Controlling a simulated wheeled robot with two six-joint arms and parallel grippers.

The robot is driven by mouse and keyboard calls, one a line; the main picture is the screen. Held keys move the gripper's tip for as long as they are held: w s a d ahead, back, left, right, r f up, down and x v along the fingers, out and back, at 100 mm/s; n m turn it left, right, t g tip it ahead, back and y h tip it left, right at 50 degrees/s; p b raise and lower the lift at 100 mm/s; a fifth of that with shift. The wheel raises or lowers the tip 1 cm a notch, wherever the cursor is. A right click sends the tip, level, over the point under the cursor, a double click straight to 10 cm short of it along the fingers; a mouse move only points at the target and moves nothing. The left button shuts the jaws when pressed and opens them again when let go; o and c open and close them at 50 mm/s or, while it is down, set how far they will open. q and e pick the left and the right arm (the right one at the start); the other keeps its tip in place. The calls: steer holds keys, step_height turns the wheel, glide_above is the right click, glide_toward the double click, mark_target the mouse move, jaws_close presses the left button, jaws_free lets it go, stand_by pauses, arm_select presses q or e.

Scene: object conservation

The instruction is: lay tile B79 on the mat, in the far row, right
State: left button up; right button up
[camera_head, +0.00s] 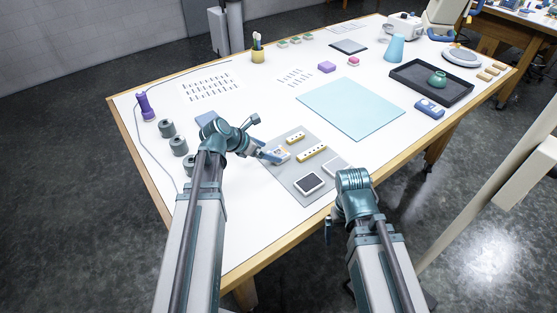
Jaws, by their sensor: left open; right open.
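A grey mat (289,178) lies at the table's near side. A larger light blue sheet (352,109) lies further back, bare. No label B79 is readable, so I cannot tell which piece is that tile. My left gripper (268,155) is open at the left bar, partly hidden by my arm; contact is unclear. My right gripper (328,232) is open, low beyond the table's near edge.
Several grey cylinders (178,145) and a purple torch-like object (146,107) stand at the left. A black tray (406,80) holds a green pot (437,79) at the right.

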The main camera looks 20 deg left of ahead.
mark_target(277, 154)
arm_select(q)
steer(key=shift+w+b+x, duration=0.2)
steer(key=shift+b+x, duration=1.65)
steer(key=shift+x, duration=0.85)
steer(key=shift+a+r, duration=0.15)
steer(key=shift+a, duration=0.05)
steer(key=shift+c, duration=0.6)
jaws_close()
